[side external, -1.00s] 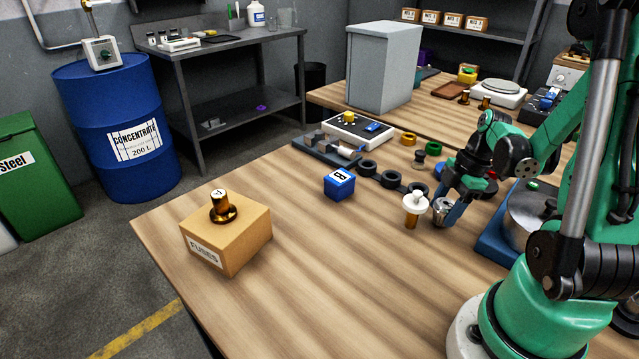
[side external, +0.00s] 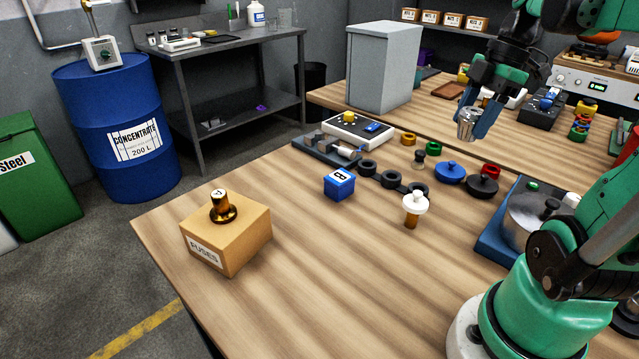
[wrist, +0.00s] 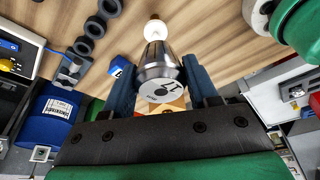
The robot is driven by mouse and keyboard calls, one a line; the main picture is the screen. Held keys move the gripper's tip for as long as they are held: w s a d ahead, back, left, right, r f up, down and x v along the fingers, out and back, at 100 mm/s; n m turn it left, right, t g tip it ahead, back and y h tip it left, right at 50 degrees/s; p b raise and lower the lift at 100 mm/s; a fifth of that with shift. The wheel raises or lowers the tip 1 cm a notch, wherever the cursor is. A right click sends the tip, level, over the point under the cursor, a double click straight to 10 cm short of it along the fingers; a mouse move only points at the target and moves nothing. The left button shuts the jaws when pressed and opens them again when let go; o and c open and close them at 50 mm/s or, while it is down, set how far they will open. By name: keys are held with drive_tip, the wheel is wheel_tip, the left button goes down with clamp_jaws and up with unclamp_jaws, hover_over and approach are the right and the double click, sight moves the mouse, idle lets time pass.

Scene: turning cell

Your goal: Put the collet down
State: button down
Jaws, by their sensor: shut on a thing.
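The collet (side external: 467,123) is a small silvery metal piece with a tapered body. My gripper (side external: 478,122) is shut on it and holds it in the air above the far right part of the wooden table (side external: 300,240). In the wrist view the collet (wrist: 158,68) sits between the two blue fingers of my gripper (wrist: 162,85), and a dark mark shows on its near face. It is clear of the tabletop.
A fuses box (side external: 228,238) stands front left; the table's middle is clear.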

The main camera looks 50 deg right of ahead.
drive_tip(key=shift+r, duration=0.45)
drive_tip(key=shift+w+r, duration=0.2)
drive_tip(key=shift+w, duration=0.05)
drive_tip(key=w+f+m, duration=0.1)
drive_tip(key=w, duration=1)
drive_tip(key=m, duration=0.3)
approach(263, 190)
drive_tip(key=shift+t+h, duration=0.3)
drive_tip(key=shift+t, duration=0.2)
drive_tip(key=x, duration=0.3)
drive_tip(key=s+x, duration=0.1)
drive_tip(key=x, duration=0.1)
drive_tip(key=shift+w+a+f, duration=0.15)
drive_tip(key=shift+a+f, duration=0.25)
drive_tip(key=shift+f, duration=0.1)
drive_tip(key=shift+c, duration=1.2)
unclamp_jaws()
